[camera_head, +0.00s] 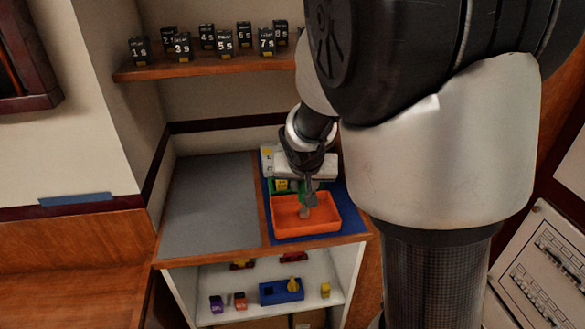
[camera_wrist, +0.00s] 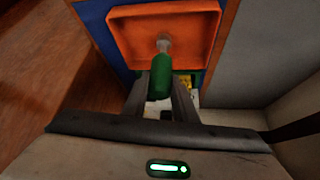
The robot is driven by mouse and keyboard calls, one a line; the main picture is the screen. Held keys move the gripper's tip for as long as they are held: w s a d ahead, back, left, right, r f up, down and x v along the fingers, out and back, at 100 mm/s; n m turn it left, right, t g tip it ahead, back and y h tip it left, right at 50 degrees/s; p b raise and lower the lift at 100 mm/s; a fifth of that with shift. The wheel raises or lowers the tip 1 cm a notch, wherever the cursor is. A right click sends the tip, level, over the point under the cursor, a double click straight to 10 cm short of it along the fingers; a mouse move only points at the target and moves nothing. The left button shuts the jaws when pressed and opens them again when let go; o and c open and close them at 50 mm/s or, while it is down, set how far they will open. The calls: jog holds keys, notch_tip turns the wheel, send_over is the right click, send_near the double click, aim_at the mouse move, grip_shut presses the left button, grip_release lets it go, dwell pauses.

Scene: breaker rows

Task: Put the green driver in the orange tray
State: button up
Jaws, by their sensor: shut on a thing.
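The green driver (camera_wrist: 160,75) is between the fingers of my gripper (camera_wrist: 162,88) in the wrist view. My gripper is shut on its green handle, and its grey end points over the orange tray (camera_wrist: 118,33). In the head view my gripper (camera_head: 311,198) is above the back part of the orange tray (camera_head: 333,227), which sits on a blue mat. The driver's grey end (camera_head: 304,212) shows against the tray floor. I cannot tell whether it touches the tray.
Behind the tray are a green bin with yellow items (camera_head: 282,185) and a white thing (camera_head: 268,158). A bare grey surface (camera_head: 210,205) lies to the left. Above is a shelf (camera_head: 200,66) with several black numbered blocks; below, a white shelf (camera_head: 240,312) holds small coloured items.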

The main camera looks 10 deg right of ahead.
jog(key=shift+f, duration=0.2)
jog(key=shift+f, duration=0.15)
jog(key=o, duration=1.1)
jog(key=shift+c, duration=0.2)
jog(key=shift+s+r, duration=0.1)
jog(key=shift+r, duration=0.3)
jog(key=p+v, duration=0.2)
jog(key=v, duration=0.9)
jog(key=s+r+n, duration=0.1)
jog(key=s+r, duration=0.2)
jog(key=s, duration=0.6)
jog(key=s+d+r+n+y, duration=0.1)
jog(key=s+r, duration=0.1)
jog(key=s, duration=0.8)
jog(key=shift+s+d+r+n+g+y, duration=0.2)
jog(key=shift+s+r+n+g+y, duration=0.1)
jog(key=shift+r+n+g, duration=0.1)
